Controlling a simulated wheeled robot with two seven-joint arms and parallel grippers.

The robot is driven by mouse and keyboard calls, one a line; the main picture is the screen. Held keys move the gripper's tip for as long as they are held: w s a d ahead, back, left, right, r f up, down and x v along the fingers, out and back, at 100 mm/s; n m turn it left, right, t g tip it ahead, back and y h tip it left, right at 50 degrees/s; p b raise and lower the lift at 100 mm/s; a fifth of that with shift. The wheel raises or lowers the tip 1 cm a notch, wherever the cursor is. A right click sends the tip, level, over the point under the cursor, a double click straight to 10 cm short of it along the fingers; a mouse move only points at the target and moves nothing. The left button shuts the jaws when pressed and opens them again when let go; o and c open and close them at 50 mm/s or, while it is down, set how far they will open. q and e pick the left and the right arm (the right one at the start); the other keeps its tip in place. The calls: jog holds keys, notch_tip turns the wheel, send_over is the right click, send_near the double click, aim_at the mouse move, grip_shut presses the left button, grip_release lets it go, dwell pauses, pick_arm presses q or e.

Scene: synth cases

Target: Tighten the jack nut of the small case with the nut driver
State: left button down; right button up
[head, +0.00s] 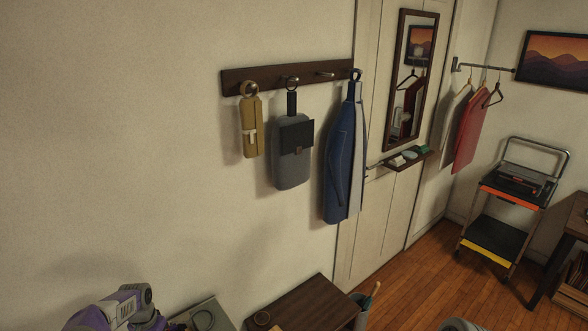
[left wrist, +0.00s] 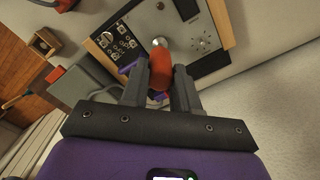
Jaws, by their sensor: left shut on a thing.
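In the left wrist view my left gripper (left wrist: 161,67) is shut on the red-orange handle of the nut driver (left wrist: 158,60). The driver points away from me toward the faceplate of a case with wooden side cheeks, which I take for the small case (left wrist: 139,22). A round silver part (left wrist: 160,42) shows at the driver's far end; I cannot tell whether it is the driver's socket or the jack nut, or whether they touch. In the head view only part of my purple and grey left arm shows at the bottom left. My right gripper is not in view.
In the head view a dark wooden cabinet top (head: 305,306) stands at the bottom, beside a grey flat thing (head: 208,316). A wall rack (head: 255,78) holds bags and a blue garment. A tool cart (head: 490,240) stands at the right on open wooden floor.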

pick_arm(q)
jog(key=c, duration=0.8)
grip_release()
